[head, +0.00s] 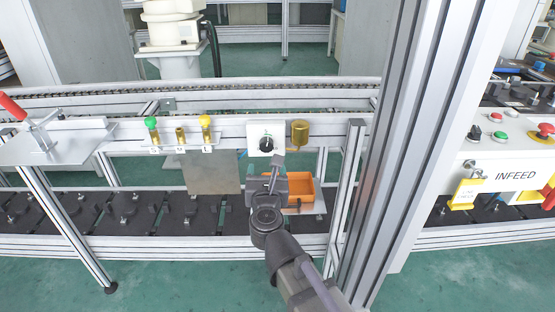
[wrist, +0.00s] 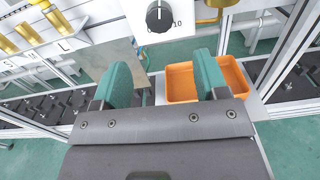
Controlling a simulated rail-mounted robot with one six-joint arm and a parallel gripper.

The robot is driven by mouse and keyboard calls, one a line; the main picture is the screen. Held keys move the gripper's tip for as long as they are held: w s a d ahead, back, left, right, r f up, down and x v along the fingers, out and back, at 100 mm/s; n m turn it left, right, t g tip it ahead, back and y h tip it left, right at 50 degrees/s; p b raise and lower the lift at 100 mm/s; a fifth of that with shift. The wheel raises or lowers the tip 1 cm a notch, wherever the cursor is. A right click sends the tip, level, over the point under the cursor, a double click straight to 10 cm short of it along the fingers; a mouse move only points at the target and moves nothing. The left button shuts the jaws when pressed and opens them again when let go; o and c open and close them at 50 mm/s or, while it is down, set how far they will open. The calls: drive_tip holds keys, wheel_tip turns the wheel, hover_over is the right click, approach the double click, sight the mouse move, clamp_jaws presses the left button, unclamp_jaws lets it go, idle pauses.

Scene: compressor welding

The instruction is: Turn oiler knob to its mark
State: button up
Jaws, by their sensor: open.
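The oiler knob (head: 266,144) is a black round knob on a white plate (head: 256,128) fixed to the conveyor's front rail. In the wrist view the knob (wrist: 159,16) is at the top centre, with a pale pointer line and a printed "10" at its lower right. A green mark near the knob in the head view is too small to read. My gripper (head: 275,168) is just below the plate in the head view. In the wrist view its two green fingers (wrist: 162,80) are apart with nothing between them, and the knob lies beyond them, untouched.
An orange bin (head: 300,190) stands right of my gripper, below a brass cylinder (head: 299,133). Brass fittings with green (head: 151,123) and yellow (head: 206,121) tops are left of the plate. A thick aluminium post (head: 395,150) stands to the right.

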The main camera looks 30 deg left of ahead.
sight(266, 148)
drive_tip(key=x, duration=1)
drive_tip(key=shift+w+a, duration=0.25)
drive_tip(key=shift+w, duration=0.05)
drive_tip(key=c, duration=0.9)
